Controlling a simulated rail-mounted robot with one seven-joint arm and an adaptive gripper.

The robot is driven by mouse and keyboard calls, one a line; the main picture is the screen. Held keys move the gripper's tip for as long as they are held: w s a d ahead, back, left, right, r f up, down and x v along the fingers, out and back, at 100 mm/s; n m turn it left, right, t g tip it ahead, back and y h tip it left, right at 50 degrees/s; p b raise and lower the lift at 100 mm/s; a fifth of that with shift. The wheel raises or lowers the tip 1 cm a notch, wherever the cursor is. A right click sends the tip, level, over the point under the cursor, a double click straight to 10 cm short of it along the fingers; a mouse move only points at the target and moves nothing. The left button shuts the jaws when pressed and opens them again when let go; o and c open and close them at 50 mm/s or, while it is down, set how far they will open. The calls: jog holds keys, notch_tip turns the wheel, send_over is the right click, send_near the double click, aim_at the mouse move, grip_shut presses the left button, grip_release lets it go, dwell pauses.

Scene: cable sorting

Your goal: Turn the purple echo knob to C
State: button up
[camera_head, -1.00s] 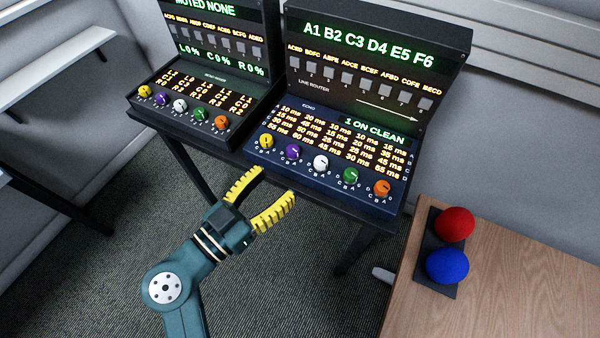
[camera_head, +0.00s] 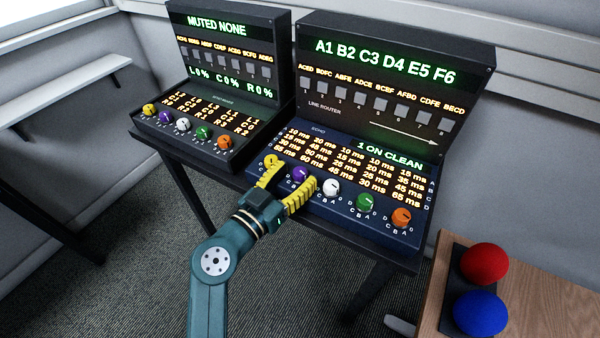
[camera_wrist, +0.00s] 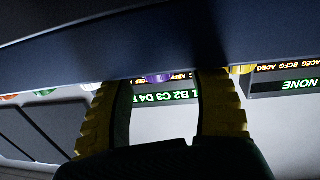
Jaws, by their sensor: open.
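The purple echo knob (camera_head: 300,174) is on the sloped blue echo panel (camera_head: 335,207) of the right console, second from the left. My gripper (camera_head: 289,184) is open, with yellow ribbed fingers at the front of this panel. In the head view the purple knob shows just beyond and between the fingertips. In the wrist view the purple knob (camera_wrist: 158,78) shows between the two fingers, partly hidden by the dark panel edge. I cannot tell whether the fingers touch it. Its pointer setting is too small to read.
The yellow knob (camera_head: 271,161) is close to my left finger, and the white knob (camera_head: 331,187) is right of my right finger. Green (camera_head: 366,202) and orange (camera_head: 401,216) knobs follow. A left console (camera_head: 212,140) and a wooden table (camera_head: 431,316) with red and blue balls flank the panel.

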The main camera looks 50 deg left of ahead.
jog(key=shift+w+a, duration=0.15)
jog(key=shift+w, duration=0.8)
grip_shut()
jog(key=h+b, duration=0.1)
jog(key=b, duration=0.1)
jog(key=m+h+b, duration=0.1)
jog(key=shift+a+f+b, duration=0.1)
jog(key=shift+f+b, duration=0.3)
jog(key=shift+r+m+h+b, duration=0.1)
jog(key=shift+m+h+b, duration=0.6)
jog(key=shift+h+b, duration=0.45)
jog(key=shift+r+m+h, duration=0.2)
jog(key=shift+m+h, duration=0.05)
jog(key=shift+m, duration=0.05)
jog(key=shift+r, duration=0.1)
